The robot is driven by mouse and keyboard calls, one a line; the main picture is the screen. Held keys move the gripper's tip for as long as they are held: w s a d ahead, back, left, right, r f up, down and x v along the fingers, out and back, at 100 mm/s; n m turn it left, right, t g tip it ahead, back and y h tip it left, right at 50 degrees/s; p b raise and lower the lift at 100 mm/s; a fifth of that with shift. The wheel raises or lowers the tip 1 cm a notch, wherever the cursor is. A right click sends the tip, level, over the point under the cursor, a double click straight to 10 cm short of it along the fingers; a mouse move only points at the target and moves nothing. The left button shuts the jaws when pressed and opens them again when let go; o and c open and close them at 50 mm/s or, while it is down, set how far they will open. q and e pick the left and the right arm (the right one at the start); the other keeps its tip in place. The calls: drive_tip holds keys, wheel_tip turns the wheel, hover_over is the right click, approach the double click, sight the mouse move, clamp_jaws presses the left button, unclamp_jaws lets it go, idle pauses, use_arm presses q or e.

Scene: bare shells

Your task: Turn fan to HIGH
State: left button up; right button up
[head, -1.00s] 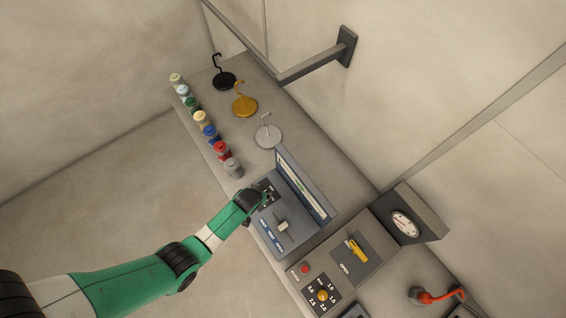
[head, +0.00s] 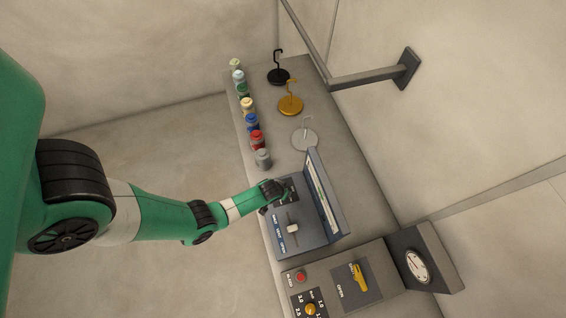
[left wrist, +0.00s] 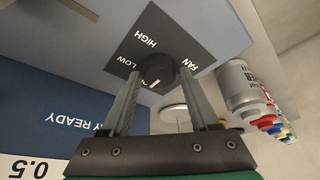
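The fan knob (left wrist: 157,71) is round and dark, with a short white mark near its lower edge in the left wrist view. It sits on a black plate (left wrist: 180,45) lettered FAN, HIGH and LOW, on a blue-grey console (head: 312,238). My left gripper (left wrist: 159,76) has one finger on each side of the knob, seemingly closed on it; the exact contact is hard to see. In the head view my left gripper (head: 281,189) is at the console's upper left corner and covers most of the knob plate. My right gripper is not in view.
A pale slider (head: 292,229) is on the same console, beside its raised back panel. A grey jar (head: 263,159) and several coloured jars line the bench edge. Hooked weights (head: 290,105) stand behind. A panel with a yellow handle (head: 358,277) and a gauge (head: 417,266) are nearby.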

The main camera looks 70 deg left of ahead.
use_arm(q)
clamp_jaws()
